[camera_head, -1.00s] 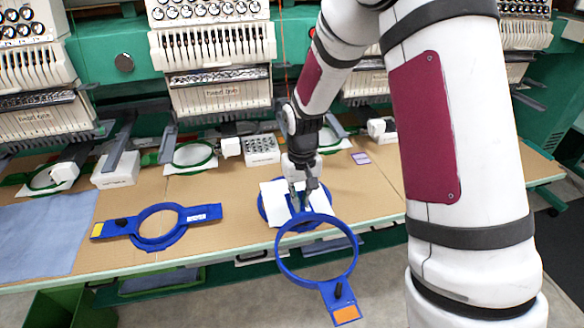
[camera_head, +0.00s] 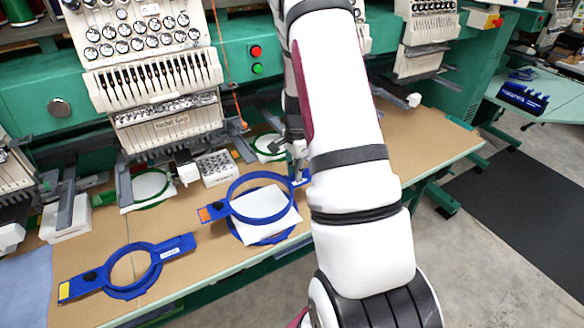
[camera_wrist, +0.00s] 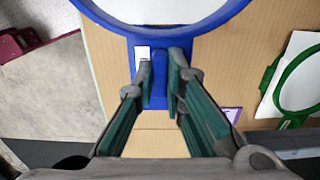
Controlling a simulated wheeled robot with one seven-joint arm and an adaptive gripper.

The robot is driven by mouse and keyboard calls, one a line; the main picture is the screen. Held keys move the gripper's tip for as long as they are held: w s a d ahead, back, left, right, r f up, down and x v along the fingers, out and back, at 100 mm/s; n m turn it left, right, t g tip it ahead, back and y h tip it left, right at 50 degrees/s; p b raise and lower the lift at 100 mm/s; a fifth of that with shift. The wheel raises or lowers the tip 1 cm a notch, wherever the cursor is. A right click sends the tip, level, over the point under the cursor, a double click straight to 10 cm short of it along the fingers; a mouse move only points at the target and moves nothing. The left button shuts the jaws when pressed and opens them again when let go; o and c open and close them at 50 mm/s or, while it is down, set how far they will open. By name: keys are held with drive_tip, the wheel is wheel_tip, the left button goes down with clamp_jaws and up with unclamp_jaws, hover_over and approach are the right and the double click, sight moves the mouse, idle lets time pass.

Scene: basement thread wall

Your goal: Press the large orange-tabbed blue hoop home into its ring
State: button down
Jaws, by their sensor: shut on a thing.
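The large blue hoop (camera_head: 258,219) has an orange tab at its left end in the head view. My gripper (camera_head: 299,178) is shut on the hoop's right-hand bar, largely hidden behind my arm there. In the wrist view my gripper (camera_wrist: 160,85) has its green-padded fingers around the blue bar (camera_wrist: 160,72), with the hoop curving beyond. The blue ring (camera_head: 268,241) lies on the table with a white sheet (camera_head: 277,217) over it. The hoop appears over the sheet and ring, shifted up and left in the picture; the remaining gap is unclear.
A smaller yellow-tabbed blue hoop (camera_head: 128,292) lies on the table at left. Green hoops (camera_head: 151,187) with white sheets lie behind, under the embroidery machine heads (camera_head: 150,70). A white box (camera_head: 217,168) of bobbins stands close behind. Blue cloth (camera_head: 25,285) covers the left end.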

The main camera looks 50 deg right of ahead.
drive_tip(key=shift+f+b, duration=0.8)
drive_tip(key=shift+f, duration=1.85)
drive_tip(key=shift+w+f, duration=0.15)
drive_tip(key=shift+f, duration=0.1)
drive_tip(key=shift+f+b, duration=0.75)
drive_tip(key=shift+f, duration=0.05)
idle(1.3)
idle(0.3)
drive_tip(key=c, duration=1.6)
unclamp_jaws()
